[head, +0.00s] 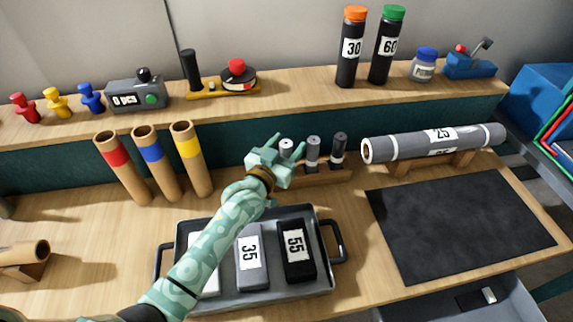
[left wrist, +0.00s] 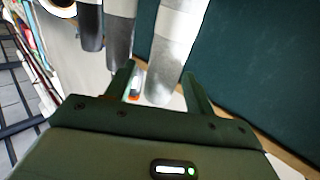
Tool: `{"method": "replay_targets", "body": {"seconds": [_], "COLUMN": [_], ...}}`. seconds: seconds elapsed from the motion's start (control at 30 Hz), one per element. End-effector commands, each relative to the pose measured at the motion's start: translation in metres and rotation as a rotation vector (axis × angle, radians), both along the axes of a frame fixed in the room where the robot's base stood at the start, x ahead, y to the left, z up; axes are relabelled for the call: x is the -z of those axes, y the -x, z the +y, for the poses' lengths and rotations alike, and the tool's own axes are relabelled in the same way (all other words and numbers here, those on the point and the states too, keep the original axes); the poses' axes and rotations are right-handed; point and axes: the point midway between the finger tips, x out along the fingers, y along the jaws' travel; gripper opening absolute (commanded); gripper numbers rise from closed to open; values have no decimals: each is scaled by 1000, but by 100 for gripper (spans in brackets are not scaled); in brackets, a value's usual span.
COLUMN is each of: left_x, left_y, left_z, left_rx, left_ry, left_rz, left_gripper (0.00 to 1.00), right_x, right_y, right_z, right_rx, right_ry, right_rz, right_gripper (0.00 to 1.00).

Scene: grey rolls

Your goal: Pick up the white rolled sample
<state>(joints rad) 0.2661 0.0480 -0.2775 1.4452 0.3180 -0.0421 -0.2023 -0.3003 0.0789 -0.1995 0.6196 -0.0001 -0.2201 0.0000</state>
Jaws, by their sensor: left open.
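Three small rolls stand upright in a wooden rack (head: 322,177) at mid-bench. The leftmost, the white rolled sample (head: 286,146), is lightest; beside it are a grey roll (head: 313,148) and a dark roll (head: 339,146). My left gripper (head: 283,152) is open at the white roll and hides its lower part. In the left wrist view, the nearest roll, seemingly the white one (left wrist: 178,45), reaches between the open fingers (left wrist: 160,80). I cannot tell whether they touch it. The other two rolls show to its left. My right gripper is not in view.
A grey tray (head: 327,213) with numbered blocks lies under my left forearm. Three cardboard tubes (head: 157,165) stand left of the rack. A long grey roll (head: 410,145) rests on supports to its right. A dark mat (head: 460,225) lies clear at the right.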

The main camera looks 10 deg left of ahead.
Motion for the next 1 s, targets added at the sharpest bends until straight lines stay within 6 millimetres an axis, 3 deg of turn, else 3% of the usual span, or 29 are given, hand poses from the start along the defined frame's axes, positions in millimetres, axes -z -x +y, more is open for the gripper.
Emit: {"method": "replay_targets", "body": {"seconds": [0.2,0.27,0.4,0.73,1.0], "left_x": [-1,-1,0,-8,-67], "left_y": [-1,-1,-1,-1,-1], "left_z": [0,0,0,0,0], "left_rx": [0,0,0,0,0], "left_ry": [0,0,0,1,2], "left_rz": [0,0,0,-2,-6], "left_gripper": [54,40,1,0,0], "right_x": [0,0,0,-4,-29], "right_y": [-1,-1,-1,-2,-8], "right_z": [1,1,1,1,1], "right_rx": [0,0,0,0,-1], "right_ry": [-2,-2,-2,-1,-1], "right_rz": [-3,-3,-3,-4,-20], "right_gripper": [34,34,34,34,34]}}
